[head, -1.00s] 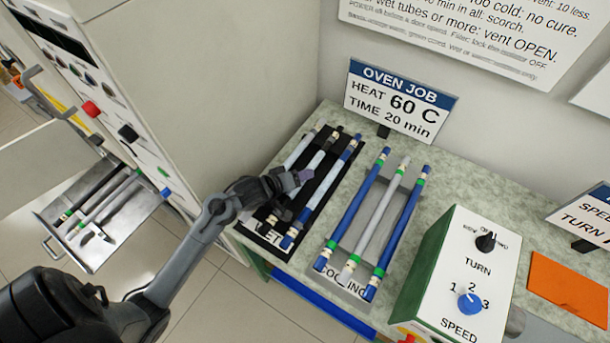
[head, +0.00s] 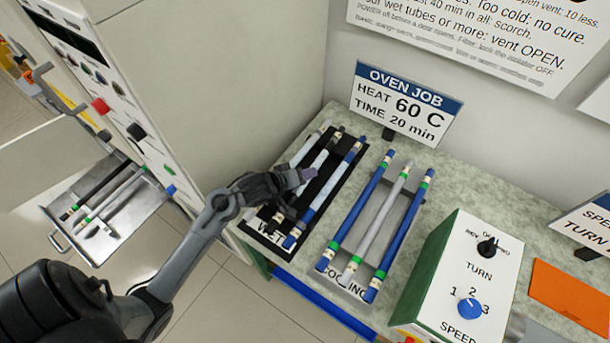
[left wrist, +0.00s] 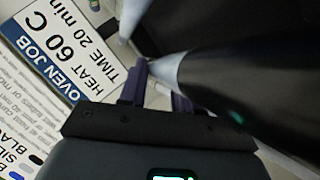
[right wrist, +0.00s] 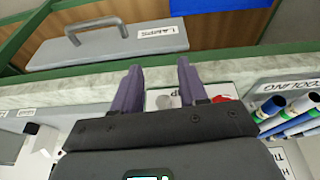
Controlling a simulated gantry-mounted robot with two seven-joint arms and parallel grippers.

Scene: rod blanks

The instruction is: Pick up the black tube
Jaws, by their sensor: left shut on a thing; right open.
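In the head view a black tube with a pale wrapped middle (head: 318,160) is at the rack marked WET (head: 262,236), between a pale tube (head: 305,150) and a blue tube with a pale middle (head: 322,192). My left gripper (head: 308,174) is shut on the black tube; the arm hides its lower part. In the left wrist view the tube's dark length (left wrist: 245,65) runs right from between the fingers (left wrist: 160,80). I cannot tell whether it is clear of the rack. My right gripper (right wrist: 160,85) is open and empty in the right wrist view.
A COOLING rack (head: 345,287) with blue and grey tubes stands to the right. A control box (head: 470,270) and orange sheet (head: 568,290) lie beyond. The oven (head: 220,90) stands left; a pulled-out tray (head: 115,235) holds several tubes.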

